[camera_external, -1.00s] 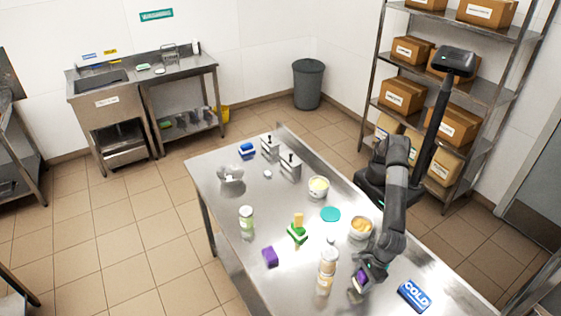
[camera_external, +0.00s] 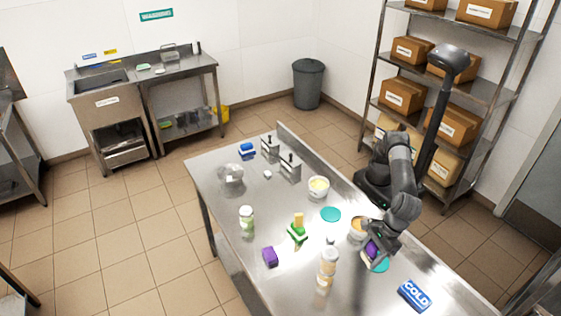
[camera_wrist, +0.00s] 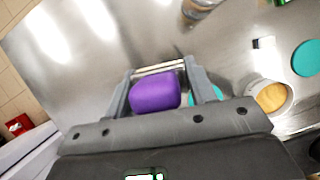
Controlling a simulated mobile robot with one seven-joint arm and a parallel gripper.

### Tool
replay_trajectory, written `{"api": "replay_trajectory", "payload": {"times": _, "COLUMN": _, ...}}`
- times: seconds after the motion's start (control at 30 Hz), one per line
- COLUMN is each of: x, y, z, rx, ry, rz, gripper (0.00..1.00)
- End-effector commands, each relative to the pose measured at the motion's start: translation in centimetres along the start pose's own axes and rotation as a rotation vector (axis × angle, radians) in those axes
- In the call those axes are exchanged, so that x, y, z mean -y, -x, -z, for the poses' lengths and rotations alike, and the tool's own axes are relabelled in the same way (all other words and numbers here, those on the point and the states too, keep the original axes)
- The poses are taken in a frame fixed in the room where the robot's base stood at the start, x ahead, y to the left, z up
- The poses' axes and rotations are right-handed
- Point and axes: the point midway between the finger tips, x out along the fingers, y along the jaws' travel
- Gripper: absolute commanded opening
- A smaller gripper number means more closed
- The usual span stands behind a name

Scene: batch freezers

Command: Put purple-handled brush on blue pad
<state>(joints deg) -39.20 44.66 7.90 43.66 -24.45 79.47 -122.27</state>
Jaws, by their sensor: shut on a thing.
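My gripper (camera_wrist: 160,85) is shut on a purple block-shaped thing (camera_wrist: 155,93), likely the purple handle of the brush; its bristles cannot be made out. In the external view my gripper (camera_external: 374,252) holds this purple piece (camera_external: 371,248) over the right part of the steel table. A round teal pad (camera_external: 382,266) shows partly below my gripper, and partly behind a finger in the wrist view (camera_wrist: 206,95). A second teal disc (camera_external: 330,214) lies farther back. A blue pack marked COLD (camera_external: 414,296) lies at the right.
A bowl with orange-yellow contents (camera_external: 357,228) stands close beside my gripper. A tall jar (camera_external: 328,262), a purple block (camera_external: 269,257) and a green brush-like thing with a yellow top (camera_external: 298,230) stand to the left on the steel table (camera_external: 215,195).

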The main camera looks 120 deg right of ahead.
Motion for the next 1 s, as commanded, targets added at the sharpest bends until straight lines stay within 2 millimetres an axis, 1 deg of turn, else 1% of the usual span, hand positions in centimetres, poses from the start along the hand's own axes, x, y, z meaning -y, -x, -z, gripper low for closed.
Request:
{"api": "replay_trajectory", "payload": {"times": 0.17, "x": -0.1, "y": 2.0, "z": -0.8, "rx": 0.0, "ry": 0.0, "rz": -0.002, "gripper": 0.28}}
{"api": "replay_trajectory", "payload": {"times": 0.37, "x": 3.1, "y": 0.7, "z": -3.7, "rx": -0.006, "ry": -0.034, "rz": 0.015, "gripper": 0.28}}
{"api": "replay_trajectory", "payload": {"times": 0.47, "x": 5.2, "y": -0.1, "z": -5.4, "rx": -0.009, "ry": -0.056, "rz": 0.024, "gripper": 0.28}}
{"api": "replay_trajectory", "payload": {"times": 0.57, "x": 7.9, "y": -0.9, "z": -7.5, "rx": -0.012, "ry": -0.084, "rz": 0.034, "gripper": 0.28}}
{"api": "replay_trajectory", "payload": {"times": 0.67, "x": 11.3, "y": -2.0, "z": -10.0, "rx": -0.016, "ry": -0.117, "rz": 0.047, "gripper": 0.28}}
{"api": "replay_trajectory", "payload": {"times": 0.7, "x": 12.9, "y": -2.5, "z": -11.0, "rx": -0.017, "ry": -0.133, "rz": 0.052, "gripper": 0.28}}
{"api": "replay_trajectory", "payload": {"times": 0.77, "x": 15.5, "y": -3.1, "z": -12.6, "rx": -0.02, "ry": -0.158, "rz": 0.062, "gripper": 0.28}}
{"api": "replay_trajectory", "payload": {"times": 0.8, "x": 17.3, "y": -3.5, "z": -13.5, "rx": -0.022, "ry": -0.173, "rz": 0.067, "gripper": 0.28}}
{"api": "replay_trajectory", "payload": {"times": 0.87, "x": 19.9, "y": -4.1, "z": -14.9, "rx": -0.023, "ry": -0.196, "rz": 0.075, "gripper": 0.28}}
{"api": "replay_trajectory", "payload": {"times": 0.9, "x": 21.7, "y": -4.5, "z": -15.7, "rx": -0.024, "ry": -0.212, "rz": 0.081, "gripper": 0.28}}
{"api": "replay_trajectory", "payload": {"times": 0.97, "x": 24.4, "y": -5.0, "z": -16.9, "rx": -0.026, "ry": -0.236, "rz": 0.089, "gripper": 0.28}}
{"api": "replay_trajectory", "payload": {"times": 1.0, "x": 26.2, "y": -5.3, "z": -17.6, "rx": -0.028, "ry": -0.251, "rz": 0.095, "gripper": 0.28}}
